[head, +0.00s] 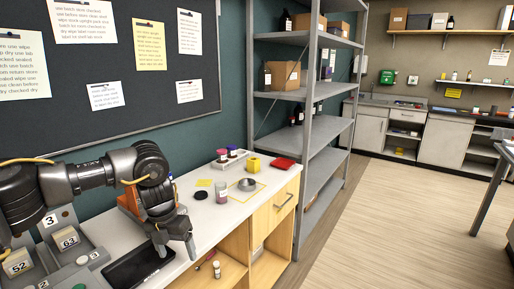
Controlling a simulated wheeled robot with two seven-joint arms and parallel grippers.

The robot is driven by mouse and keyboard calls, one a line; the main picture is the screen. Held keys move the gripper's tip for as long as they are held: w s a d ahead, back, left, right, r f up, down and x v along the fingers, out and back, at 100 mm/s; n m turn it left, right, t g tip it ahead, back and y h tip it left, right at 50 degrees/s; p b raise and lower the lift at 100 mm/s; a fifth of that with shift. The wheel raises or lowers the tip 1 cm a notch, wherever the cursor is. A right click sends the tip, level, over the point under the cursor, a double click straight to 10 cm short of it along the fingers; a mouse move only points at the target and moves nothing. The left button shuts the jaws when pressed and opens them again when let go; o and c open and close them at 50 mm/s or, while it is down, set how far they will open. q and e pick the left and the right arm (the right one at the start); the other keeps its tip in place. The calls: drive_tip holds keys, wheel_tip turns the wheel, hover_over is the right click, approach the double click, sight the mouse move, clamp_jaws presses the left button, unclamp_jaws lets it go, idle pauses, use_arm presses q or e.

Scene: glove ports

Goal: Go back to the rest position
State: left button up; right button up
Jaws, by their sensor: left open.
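My left arm comes in from the left over the white bench (210,228). Its gripper (177,249) points down at the bench's front part, beside a black tray (138,264). The gripper is open, with nothing seen between its fingers. Whether the fingertips touch the bench is hard to tell. My right gripper is out of view.
On the bench are a clear jar (221,193), a metal dish (246,185), a yellow box (253,164) and a red item (282,163). A grey shelf rack (312,125) stands beyond. The floor (385,220) at right is clear.

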use_arm(q)
drive_tip(key=w+d+f+n+h, duration=0.1)
drive_tip(key=d+f+n+h, duration=0.55)
drive_tip(key=d+f, duration=1.05)
drive_tip(key=s+f+n+t+h, duration=0.25)
drive_tip(key=f+n+t, duration=0.25)
drive_tip(key=f+n, duration=1)
drive_tip(key=s+a+f+n+y, duration=0.35)
drive_tip(key=s+a+f, duration=0.25)
drive_tip(key=s+f, duration=0.5)
drive_tip(key=s+a+f+n+y, duration=0.35)
drive_tip(key=s+a+f, duration=0.25)
drive_tip(key=s+f, duration=0.55)
drive_tip(key=s+a+f+n+g+y, duration=0.1)
drive_tip(key=s+a+f+n, duration=0.1)
drive_tip(key=s, duration=0.7)
drive_tip(key=s+a+f+n+g+y, duration=0.1)
drive_tip(key=s+a+f+n, duration=0.2)
drive_tip(key=s, duration=0.7)
drive_tip(key=s+a+f+n+g+y, duration=0.1)
drive_tip(key=s+a+f, duration=0.4)
drive_tip(key=s, duration=0.5)
drive_tip(key=shift+a+n+g, duration=0.3)
drive_tip(key=shift+n+g, duration=0.2)
drive_tip(key=shift+n, duration=0.15)
